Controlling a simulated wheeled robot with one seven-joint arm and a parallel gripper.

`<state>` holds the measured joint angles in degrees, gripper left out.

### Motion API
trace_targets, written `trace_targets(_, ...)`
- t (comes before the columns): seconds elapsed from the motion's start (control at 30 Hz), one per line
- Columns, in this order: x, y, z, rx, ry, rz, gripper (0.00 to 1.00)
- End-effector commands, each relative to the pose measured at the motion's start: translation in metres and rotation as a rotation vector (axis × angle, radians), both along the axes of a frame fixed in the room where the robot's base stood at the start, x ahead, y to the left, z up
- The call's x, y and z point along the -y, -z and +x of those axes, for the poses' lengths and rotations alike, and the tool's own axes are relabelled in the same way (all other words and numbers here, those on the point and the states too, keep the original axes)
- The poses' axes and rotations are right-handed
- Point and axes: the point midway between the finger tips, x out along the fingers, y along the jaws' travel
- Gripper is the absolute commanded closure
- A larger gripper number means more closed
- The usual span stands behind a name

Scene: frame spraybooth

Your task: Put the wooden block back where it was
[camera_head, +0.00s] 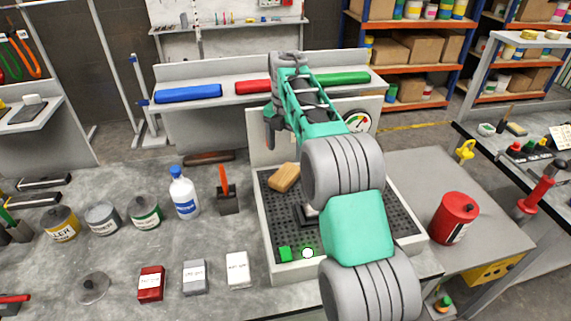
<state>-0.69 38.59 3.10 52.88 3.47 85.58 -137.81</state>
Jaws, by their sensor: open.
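The wooden block (284,177) is a tan piece lying tilted in the picture on the dark perforated floor of the booth tray (265,220), near its back left. My arm reaches over the tray from the lower right and covers much of its middle and right. My gripper (270,138) points down near the tray's back wall, above and a little left of the block in the picture. It is open and looks apart from the block; its far finger is not clearly seen.
A dark stand (304,214) is partly hidden under my arm. A gauge (358,121) is on the back wall. A red can (454,218) stands right; a bottle (184,195) stands left.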

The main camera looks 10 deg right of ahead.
Motion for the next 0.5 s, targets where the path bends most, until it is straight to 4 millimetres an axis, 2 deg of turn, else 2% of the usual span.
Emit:
trace_targets(0.03,0.000,-0.010,0.001,0.001,0.000,0.000,0.22)
trace_targets(0.17,0.000,-0.022,-0.003,0.006,0.030,0.000,0.22)
trace_targets(0.27,0.001,-0.038,-0.018,0.033,0.175,0.000,0.22)
trace_targets(0.37,0.002,-0.059,-0.048,0.081,0.446,0.009,0.22)
trace_targets(0.5,0.003,-0.075,-0.106,0.151,0.897,0.056,0.22)
